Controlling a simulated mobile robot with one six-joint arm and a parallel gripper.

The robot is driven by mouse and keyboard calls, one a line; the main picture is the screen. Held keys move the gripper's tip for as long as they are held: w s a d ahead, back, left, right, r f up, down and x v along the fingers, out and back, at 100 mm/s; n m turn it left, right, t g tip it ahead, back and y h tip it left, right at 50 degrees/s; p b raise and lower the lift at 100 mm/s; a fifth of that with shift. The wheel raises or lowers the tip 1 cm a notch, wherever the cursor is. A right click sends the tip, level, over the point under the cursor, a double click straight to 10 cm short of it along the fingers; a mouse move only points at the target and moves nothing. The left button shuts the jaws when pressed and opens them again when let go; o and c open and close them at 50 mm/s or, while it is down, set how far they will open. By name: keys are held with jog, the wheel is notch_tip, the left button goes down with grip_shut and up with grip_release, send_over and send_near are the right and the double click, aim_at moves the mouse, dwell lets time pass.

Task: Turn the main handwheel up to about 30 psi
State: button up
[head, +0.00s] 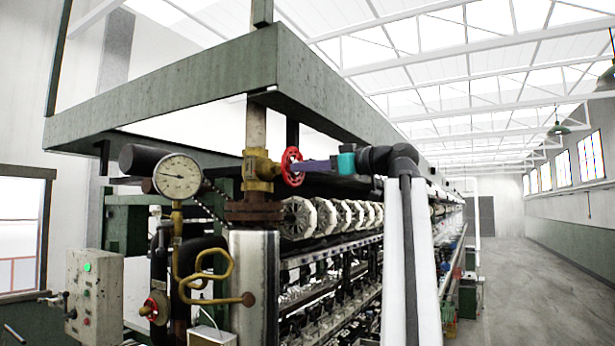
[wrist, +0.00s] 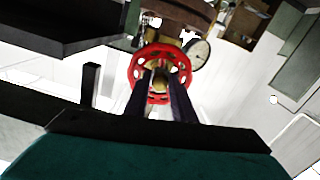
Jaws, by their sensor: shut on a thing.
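The red main handwheel (head: 291,153) sits on a brass valve (head: 259,168) on the upright pipe, and it fills the middle of the wrist view (wrist: 162,48). My gripper (head: 303,167) reaches it from the right. In the wrist view its two dark fingers (wrist: 161,84) are shut on the handwheel, near the hub. The pressure gauge (head: 178,176) is left of the valve, with a white round face. Its needle points to the left side of the dial, but the numbers are too small to read. The gauge also shows tilted in the wrist view (wrist: 200,54).
A smaller red handwheel (head: 157,308) is low on the left, near a curled brass pipe (head: 205,272). A grey control box (head: 95,295) with a green button stands at far left. A green beam frame (head: 190,80) hangs overhead. The aisle floor (head: 510,290) at right is clear.

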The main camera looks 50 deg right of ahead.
jog(key=n, duration=0.3)
jog(key=shift+d+f+n, duration=0.1)
jog(key=shift+n, duration=0.3)
grip_shut()
jog(key=shift+f+n, duration=0.15)
jog(key=shift+n, duration=5.85)
jog(key=o, duration=0.9)
grip_release()
jog(key=shift+c, duration=0.2)
